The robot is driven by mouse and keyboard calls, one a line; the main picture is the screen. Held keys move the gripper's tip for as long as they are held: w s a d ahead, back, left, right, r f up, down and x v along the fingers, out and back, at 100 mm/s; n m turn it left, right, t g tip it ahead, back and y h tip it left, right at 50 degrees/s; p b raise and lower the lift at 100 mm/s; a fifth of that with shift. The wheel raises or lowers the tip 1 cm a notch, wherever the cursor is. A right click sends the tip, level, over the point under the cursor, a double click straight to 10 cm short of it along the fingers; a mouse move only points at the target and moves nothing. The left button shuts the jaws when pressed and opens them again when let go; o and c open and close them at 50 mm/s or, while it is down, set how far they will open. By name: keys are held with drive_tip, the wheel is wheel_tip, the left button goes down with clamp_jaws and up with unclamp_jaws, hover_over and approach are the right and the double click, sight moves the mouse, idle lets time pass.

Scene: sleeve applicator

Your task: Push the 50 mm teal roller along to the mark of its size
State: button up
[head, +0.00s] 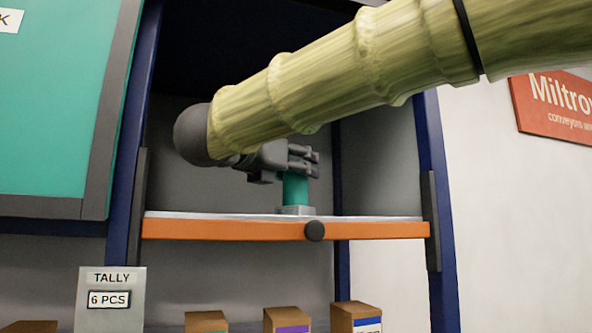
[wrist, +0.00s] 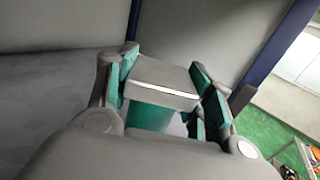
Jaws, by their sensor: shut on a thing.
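The teal roller (head: 295,188) stands upright on the shelf (head: 225,230), with a grey block (head: 296,210) around its foot. My gripper (head: 305,160) is at the roller's upper part, reaching in from the left, and is shut on it. In the wrist view, the fingers (wrist: 163,85) stand on both sides of a grey block-like piece (wrist: 165,75) with a white edge, and teal of the roller (wrist: 148,116) shows below it. My gripper's body hides part of the roller there. I cannot make out any size marks.
The shelf has an orange front with a dark knob (head: 314,231), between dark blue posts (head: 442,210). A teal panel (head: 55,100) stands at the left. A tally sign (head: 109,298) and several cardboard boxes (head: 287,319) are below. The shelf beside the roller looks clear.

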drive_tip(key=shift+s+b, duration=0.4)
drive_tip(key=shift+s, duration=0.7)
drive_tip(key=o, duration=1.3)
drive_tip(key=shift+o, duration=0.2)
drive_tip(key=v, duration=1.2)
